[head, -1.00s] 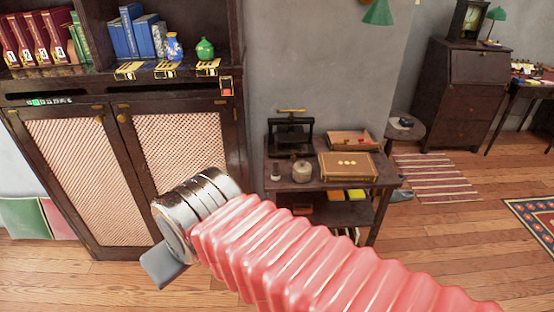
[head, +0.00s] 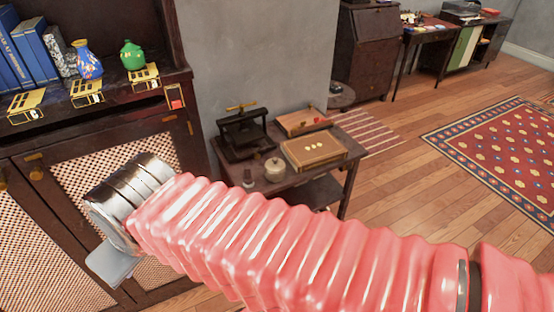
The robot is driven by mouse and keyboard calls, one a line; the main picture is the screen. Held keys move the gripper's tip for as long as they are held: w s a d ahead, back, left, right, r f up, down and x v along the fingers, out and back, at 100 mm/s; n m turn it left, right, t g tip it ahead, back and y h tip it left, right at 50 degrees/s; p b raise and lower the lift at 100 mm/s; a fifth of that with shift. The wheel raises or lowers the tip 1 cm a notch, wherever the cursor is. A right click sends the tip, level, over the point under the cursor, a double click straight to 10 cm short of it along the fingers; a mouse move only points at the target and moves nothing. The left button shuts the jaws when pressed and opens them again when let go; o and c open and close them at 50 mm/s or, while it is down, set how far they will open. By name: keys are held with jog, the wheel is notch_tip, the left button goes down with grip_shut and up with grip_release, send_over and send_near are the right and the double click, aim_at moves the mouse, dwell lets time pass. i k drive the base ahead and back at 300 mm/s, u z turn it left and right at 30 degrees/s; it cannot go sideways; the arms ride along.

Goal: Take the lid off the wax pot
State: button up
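A small round cream pot (head: 275,170), which looks like the wax pot, stands near the front edge of the dark side table (head: 285,187). Its top has a small knob, so a lid appears to be on it. My gripper (head: 108,264) is at the lower left, in front of the cabinet door, well to the left of the pot and apart from it. Only a grey flat part of it shows beyond the chrome wrist, so its opening is hidden.
A small dark-topped item (head: 249,178) stands left of the pot. A black press (head: 243,135) is behind it, a tan box (head: 314,150) to the right and a tray (head: 303,121) farther back. The cabinet (head: 185,120) stands close on the left. Open wooden floor (head: 410,210) lies right.

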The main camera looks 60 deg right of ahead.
aim_at(275, 164)
jog(key=z, duration=0.65)
jog(key=i, duration=0.9)
jog(key=z, duration=0.65)
